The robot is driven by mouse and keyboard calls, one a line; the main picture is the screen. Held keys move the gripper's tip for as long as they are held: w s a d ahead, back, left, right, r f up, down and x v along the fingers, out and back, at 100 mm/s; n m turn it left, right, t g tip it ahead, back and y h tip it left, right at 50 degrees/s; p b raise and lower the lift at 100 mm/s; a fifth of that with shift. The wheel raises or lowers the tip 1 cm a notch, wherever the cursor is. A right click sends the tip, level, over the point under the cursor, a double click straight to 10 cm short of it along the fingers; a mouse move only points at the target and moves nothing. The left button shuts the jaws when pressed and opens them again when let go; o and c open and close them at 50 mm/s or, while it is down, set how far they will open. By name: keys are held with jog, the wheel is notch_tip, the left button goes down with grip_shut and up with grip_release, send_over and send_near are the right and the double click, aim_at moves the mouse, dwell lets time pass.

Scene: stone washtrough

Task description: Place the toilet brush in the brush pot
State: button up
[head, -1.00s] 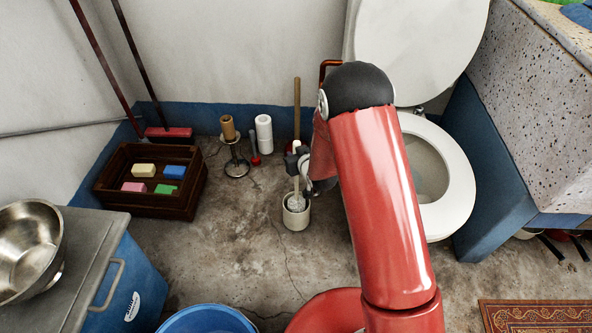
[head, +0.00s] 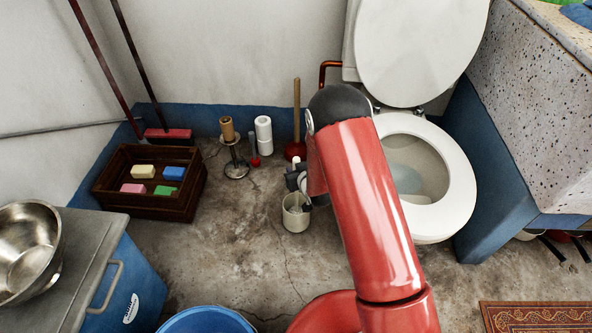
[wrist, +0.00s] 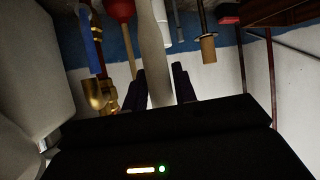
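The brush pot (head: 296,222) is a cream cylinder standing upright on the concrete floor, left of the toilet. The toilet brush is white; its handle tip (head: 295,160) shows just above my gripper (head: 299,182), which is low over the pot's rim. In the wrist view the pale handle (wrist: 156,45) runs between the two dark fingers of my gripper (wrist: 160,88), which look closed against it. The brush's lower end is down inside the pot, with its head mostly hidden by the pot wall and my gripper.
A plunger (head: 296,120), a white roll stand (head: 263,136) and a metal holder with a brown roll (head: 234,158) stand behind the pot. A toilet (head: 450,185) is at right, a wooden crate (head: 150,208) at left.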

jog(key=shift+o, duration=1.3)
jog(key=shift+r, duration=0.15)
jog(key=v, duration=1.2)
jog(key=s+d+r+m+g+h, duration=0.1)
jog(key=s+d+r+h, duration=0.1)
jog(key=d+r, duration=0.5)
jog(key=s+d+r+m+g+h, duration=0.1)
jog(key=s+d+r+m+h, duration=0.1)
jog(key=r, duration=1)
jog(key=s+d+r+m+g, duration=0.1)
jog(key=s+r, duration=0.4)
jog(key=s, duration=0.6)
jog(key=s+d+r+g, duration=0.2)
jog(key=s+d+r, duration=0.2)
jog(key=s, duration=0.6)
jog(key=shift+s+r+m+h, duration=0.4)
jog(key=shift+r, duration=0.3)
